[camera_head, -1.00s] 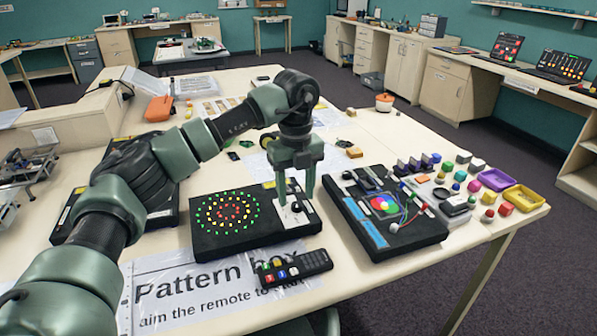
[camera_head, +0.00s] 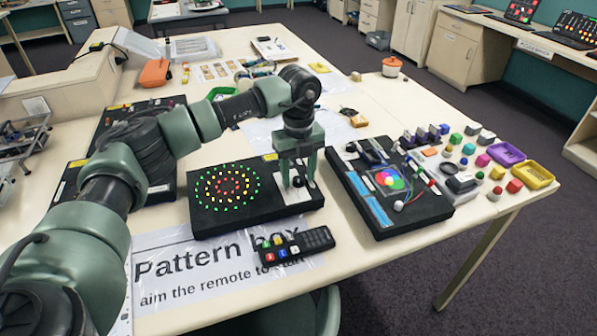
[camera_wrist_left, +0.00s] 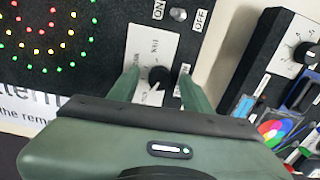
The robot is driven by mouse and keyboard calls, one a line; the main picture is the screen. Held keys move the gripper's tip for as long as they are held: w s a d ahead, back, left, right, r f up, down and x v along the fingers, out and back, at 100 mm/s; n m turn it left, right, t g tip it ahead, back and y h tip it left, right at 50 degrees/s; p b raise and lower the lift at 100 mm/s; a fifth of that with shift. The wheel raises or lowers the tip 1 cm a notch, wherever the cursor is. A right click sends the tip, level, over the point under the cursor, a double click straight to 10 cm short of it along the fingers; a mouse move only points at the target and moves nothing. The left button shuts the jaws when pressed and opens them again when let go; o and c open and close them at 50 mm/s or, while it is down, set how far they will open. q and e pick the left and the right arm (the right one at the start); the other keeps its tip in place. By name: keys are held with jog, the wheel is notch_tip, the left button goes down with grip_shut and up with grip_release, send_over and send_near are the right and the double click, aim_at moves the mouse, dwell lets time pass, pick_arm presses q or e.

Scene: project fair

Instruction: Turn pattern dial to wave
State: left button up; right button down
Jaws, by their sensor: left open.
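The pattern box (camera_head: 222,216) is a black box on the table with rings of lit red, yellow and green dots. Its pattern dial is a small black knob (camera_wrist_left: 158,76) on a white plate (camera_wrist_left: 150,45) at the box's right side. A pale pointer shows at the knob's lower left in the left wrist view; the labels are too small to read surely. My left gripper (camera_head: 298,186) points down over the plate, open, with one finger on each side of the knob. It also shows in the left wrist view (camera_wrist_left: 158,84). I cannot tell if the fingers touch the knob. My right gripper is not in view.
A black remote (camera_head: 297,246) lies in front of the box on the paper sign (camera_head: 190,275). A second black box (camera_head: 388,190) with a colour wheel stands close on the right. An ON/OFF toggle switch (camera_wrist_left: 178,14) sits beside the dial plate. Several small blocks lie further right.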

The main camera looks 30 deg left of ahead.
pick_arm(q)
grip_shut()
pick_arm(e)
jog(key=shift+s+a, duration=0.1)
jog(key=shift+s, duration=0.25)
